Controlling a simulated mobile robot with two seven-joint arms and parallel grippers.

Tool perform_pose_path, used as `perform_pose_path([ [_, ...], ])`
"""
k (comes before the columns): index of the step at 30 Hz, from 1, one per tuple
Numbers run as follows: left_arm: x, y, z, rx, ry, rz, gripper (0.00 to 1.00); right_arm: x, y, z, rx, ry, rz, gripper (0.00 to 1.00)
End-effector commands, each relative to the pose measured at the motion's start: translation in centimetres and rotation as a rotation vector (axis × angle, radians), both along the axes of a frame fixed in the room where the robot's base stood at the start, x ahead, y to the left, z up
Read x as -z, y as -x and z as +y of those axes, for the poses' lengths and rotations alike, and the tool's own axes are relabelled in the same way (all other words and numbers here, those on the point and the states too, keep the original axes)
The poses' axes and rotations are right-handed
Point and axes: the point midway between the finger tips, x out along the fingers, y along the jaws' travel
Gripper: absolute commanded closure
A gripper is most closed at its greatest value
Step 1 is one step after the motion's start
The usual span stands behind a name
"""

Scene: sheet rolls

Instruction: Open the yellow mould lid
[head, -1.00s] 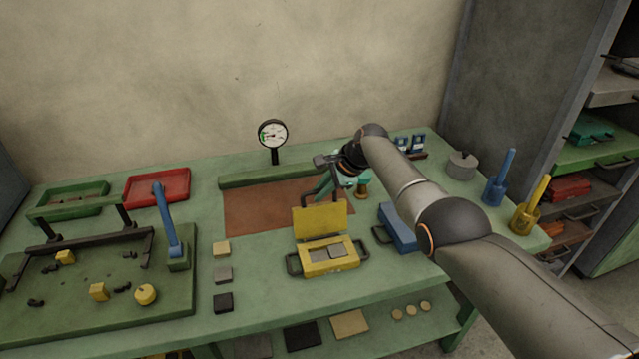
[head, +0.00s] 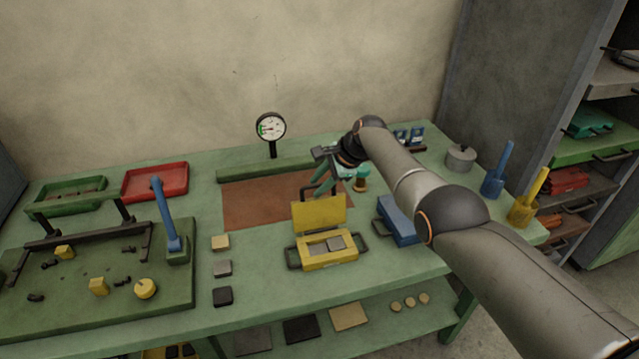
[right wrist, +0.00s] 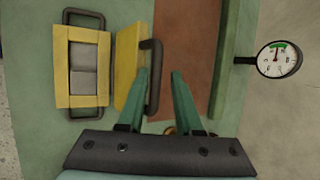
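The yellow mould (head: 329,259) sits on the green bench with its yellow lid (head: 318,214) swung up, standing tilted at the back edge. Grey blocks lie in the mould's cavity. In the right wrist view the mould (right wrist: 62,75) lies left of the lid (right wrist: 127,60), whose dark handle (right wrist: 154,75) faces my right gripper. My right gripper (right wrist: 160,72) is open, its green fingers apart, with the handle bar showing between them; contact cannot be told. In the head view the right gripper (head: 318,182) is just behind the lid. My left gripper is not in view.
A blue mould (head: 397,220) stands close to the right, under my right arm. A brown mat (head: 250,205) and a gauge (head: 271,128) are behind. A fixture board with a blue lever (head: 166,215) is left. Small blocks lie between.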

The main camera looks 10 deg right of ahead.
Motion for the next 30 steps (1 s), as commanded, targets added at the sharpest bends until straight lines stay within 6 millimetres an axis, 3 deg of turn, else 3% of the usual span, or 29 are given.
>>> perform_pose_path([
  [2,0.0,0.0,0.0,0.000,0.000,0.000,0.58,0.9,0.5,-0.1,-0.003,0.004,0.020,0.55],
  [11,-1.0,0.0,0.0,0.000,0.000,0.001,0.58,-0.4,0.8,-0.6,-0.003,0.004,0.017,0.55],
  [23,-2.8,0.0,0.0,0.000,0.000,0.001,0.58,-4.4,2.2,-2.2,0.001,0.003,0.004,0.55],
  [30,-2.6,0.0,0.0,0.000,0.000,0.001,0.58,-7.6,3.4,-3.7,0.001,0.002,-0.001,0.55],
])
